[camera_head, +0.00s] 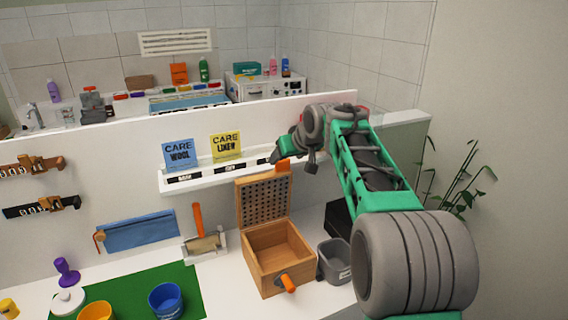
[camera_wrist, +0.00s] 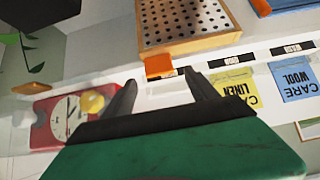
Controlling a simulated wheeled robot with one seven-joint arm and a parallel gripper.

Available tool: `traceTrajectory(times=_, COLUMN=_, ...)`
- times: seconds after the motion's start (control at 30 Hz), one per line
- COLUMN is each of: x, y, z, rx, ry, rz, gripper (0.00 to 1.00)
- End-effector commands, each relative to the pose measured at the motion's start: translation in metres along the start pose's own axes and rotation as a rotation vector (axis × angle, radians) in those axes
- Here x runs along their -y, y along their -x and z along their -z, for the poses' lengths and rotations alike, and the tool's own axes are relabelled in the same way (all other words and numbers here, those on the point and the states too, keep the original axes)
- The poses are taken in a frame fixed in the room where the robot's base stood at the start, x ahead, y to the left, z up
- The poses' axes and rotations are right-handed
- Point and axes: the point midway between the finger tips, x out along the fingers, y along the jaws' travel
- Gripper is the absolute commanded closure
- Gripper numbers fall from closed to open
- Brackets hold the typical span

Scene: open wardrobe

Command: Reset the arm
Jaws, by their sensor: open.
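My gripper (camera_head: 292,160) is at the right end of the white wall shelf (camera_head: 205,178), beside the raised lid of a wooden box. In the wrist view, my gripper (camera_wrist: 164,90) shows two dark fingers spread apart with nothing between them. The orange tab (camera_wrist: 158,66) on the lid's edge shows just beyond the fingertips; I cannot tell whether they touch it. My green arm reaches in from the right of the head view.
The wooden box (camera_head: 278,258) stands open with its perforated lid (camera_head: 263,200) upright. A grey bin (camera_head: 335,262) is to its right. Blue (camera_head: 180,154) and yellow (camera_head: 227,146) care cards stand on the shelf. A red dial device (camera_wrist: 62,120) shows in the wrist view.

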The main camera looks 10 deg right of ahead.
Motion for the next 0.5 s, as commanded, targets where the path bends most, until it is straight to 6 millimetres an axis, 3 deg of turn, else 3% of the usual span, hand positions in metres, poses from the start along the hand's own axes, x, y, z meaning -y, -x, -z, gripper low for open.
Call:
traceTrajectory(times=0.2, x=0.0, y=0.034, z=-0.001, rx=-0.001, ry=0.0, rz=-0.001, gripper=0.33)
traceTrajectory(times=0.5, x=0.0, y=0.038, z=-0.001, rx=0.002, ry=0.0, rz=0.0, gripper=0.33)
